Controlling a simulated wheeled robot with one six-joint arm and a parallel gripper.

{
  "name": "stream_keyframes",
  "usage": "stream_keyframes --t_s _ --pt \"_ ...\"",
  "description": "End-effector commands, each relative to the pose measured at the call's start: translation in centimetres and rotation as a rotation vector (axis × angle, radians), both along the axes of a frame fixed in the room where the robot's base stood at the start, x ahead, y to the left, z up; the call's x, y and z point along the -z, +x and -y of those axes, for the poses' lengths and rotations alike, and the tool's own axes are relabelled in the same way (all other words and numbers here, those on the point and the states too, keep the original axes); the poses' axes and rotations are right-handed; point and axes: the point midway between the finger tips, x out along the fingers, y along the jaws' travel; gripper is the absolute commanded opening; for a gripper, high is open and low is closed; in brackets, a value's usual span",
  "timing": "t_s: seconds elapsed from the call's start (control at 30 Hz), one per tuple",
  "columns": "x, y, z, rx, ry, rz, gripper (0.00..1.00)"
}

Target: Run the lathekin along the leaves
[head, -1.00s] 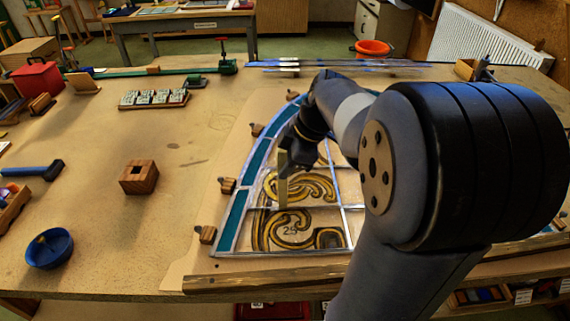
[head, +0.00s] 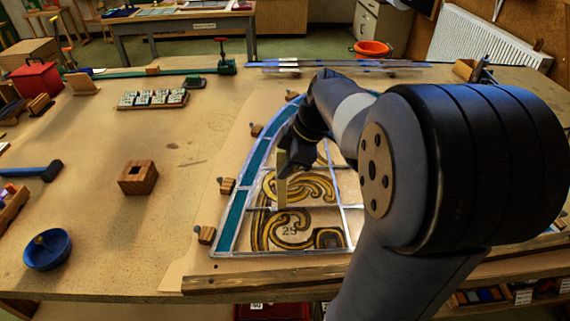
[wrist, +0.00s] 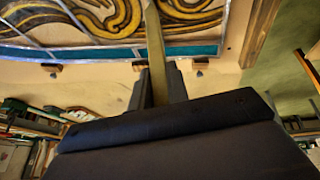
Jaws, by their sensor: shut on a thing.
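The leaded panel is a quarter-arch of painted glass with a teal border (head: 240,205) and grey lead strips, lying flat on the bench. Its panes carry yellow and brown scrolling leaves (head: 300,190). My gripper (head: 287,152) is above the panel's left part and shut on the lathekin (head: 281,182), a flat pale olive stick held upright. Its lower end is at a lead strip between two leaf panes; I cannot tell whether it touches. In the wrist view the lathekin (wrist: 154,45) stands out from between the fingers (wrist: 158,88). My arm hides the panel's right side.
Small wooden blocks (head: 227,186) line the panel's curved edge, and a wooden batten (head: 270,280) runs along the front.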

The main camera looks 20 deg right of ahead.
Motion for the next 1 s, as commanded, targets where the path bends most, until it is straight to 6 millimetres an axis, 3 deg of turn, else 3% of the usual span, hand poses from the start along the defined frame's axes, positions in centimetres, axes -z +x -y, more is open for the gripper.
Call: stream_keyframes --t_s 0.73,1.0 --pt "0.5 0.0 0.0 0.0 0.0 0.0 0.0" --pt "0.6 0.4 -1.3 -0.003 0.0 -0.001 0.0"
